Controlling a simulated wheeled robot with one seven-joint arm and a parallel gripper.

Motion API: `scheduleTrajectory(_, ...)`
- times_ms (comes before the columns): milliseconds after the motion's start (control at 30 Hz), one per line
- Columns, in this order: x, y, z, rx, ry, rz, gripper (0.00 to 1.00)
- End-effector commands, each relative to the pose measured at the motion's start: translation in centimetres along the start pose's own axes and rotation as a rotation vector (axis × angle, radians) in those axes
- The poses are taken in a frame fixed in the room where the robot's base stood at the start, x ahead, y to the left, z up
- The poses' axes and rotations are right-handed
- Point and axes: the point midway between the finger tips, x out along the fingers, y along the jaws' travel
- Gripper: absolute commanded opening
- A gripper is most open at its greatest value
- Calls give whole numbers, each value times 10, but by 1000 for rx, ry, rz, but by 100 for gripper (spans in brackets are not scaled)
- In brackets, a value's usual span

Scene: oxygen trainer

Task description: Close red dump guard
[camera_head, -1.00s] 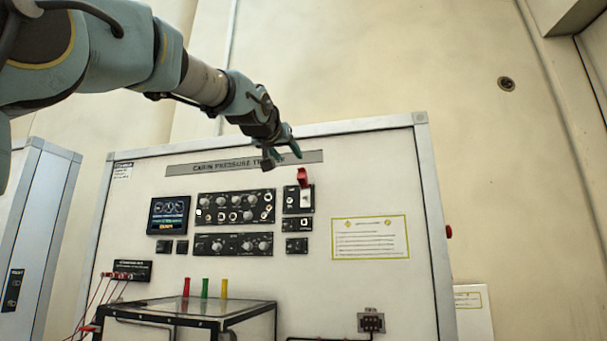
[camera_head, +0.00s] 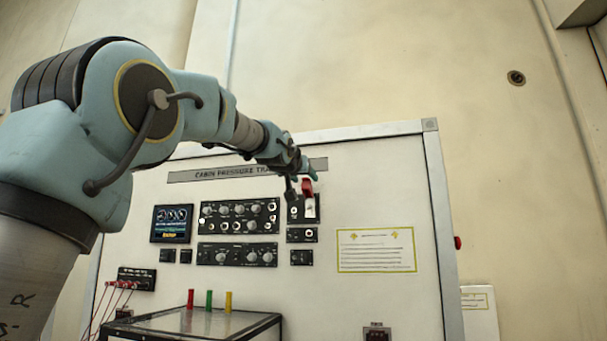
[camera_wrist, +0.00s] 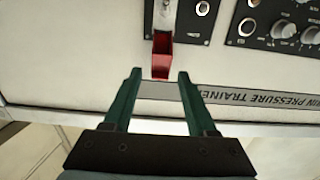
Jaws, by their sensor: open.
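The red dump guard (camera_head: 308,186) stands raised at the top of a small dark switch panel, above a pale switch plate. In the wrist view the red guard (camera_wrist: 162,56) sticks out toward the camera, just ahead of and between my fingertips. My gripper (camera_head: 300,178) is at the guard's upper left in the head view and partly hides that panel. In the wrist view my gripper (camera_wrist: 158,74) is open, with two green fingers apart and nothing held. Whether a finger touches the guard I cannot tell.
The guard is on a white trainer panel (camera_head: 372,190) with knob panels (camera_head: 239,218) and a small screen (camera_head: 172,223) to its left. A glass-topped case (camera_head: 195,322) with red, green and yellow pegs stands below. Wall space right of the guard is free.

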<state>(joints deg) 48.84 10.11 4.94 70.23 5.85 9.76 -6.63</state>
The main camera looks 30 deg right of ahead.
Motion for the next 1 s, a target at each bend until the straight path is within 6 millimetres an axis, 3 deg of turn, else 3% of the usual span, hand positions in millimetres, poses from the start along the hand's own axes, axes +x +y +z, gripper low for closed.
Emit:
scheduleTrajectory(200,0,0,0,0,0,0,55)
scheduleTrajectory(700,0,0,0,0,0,0,0)
scheduleTrajectory(1000,0,0,0,0,0,0,0)
